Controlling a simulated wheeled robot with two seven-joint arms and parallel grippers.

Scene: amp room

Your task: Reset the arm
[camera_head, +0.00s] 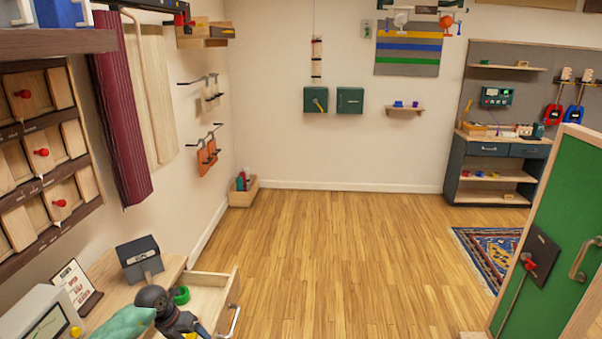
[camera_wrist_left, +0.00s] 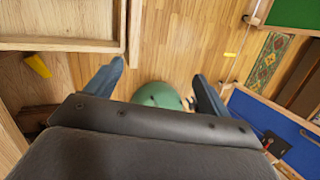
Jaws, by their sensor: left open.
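My left arm (camera_head: 125,322) is light green with a dark wrist and comes in at the bottom left of the head view. My left gripper (camera_head: 196,328) hangs low beside the open wooden drawer (camera_head: 212,281). In the left wrist view the two dark fingers of my left gripper (camera_wrist_left: 158,72) stand wide apart. No object is gripped between them. A rounded green shape (camera_wrist_left: 158,95) shows beyond the gripper body; I cannot tell what it is. My right arm and gripper are not in view.
The drawer, with a metal handle (camera_head: 234,320), juts out from the wooden desk (camera_head: 120,293). A dark grey box (camera_head: 140,262), a green ring (camera_head: 180,295) and a framed sign (camera_head: 76,285) are near the arm. A green panel (camera_head: 560,215) stands at right. The middle floor (camera_head: 330,260) is clear.

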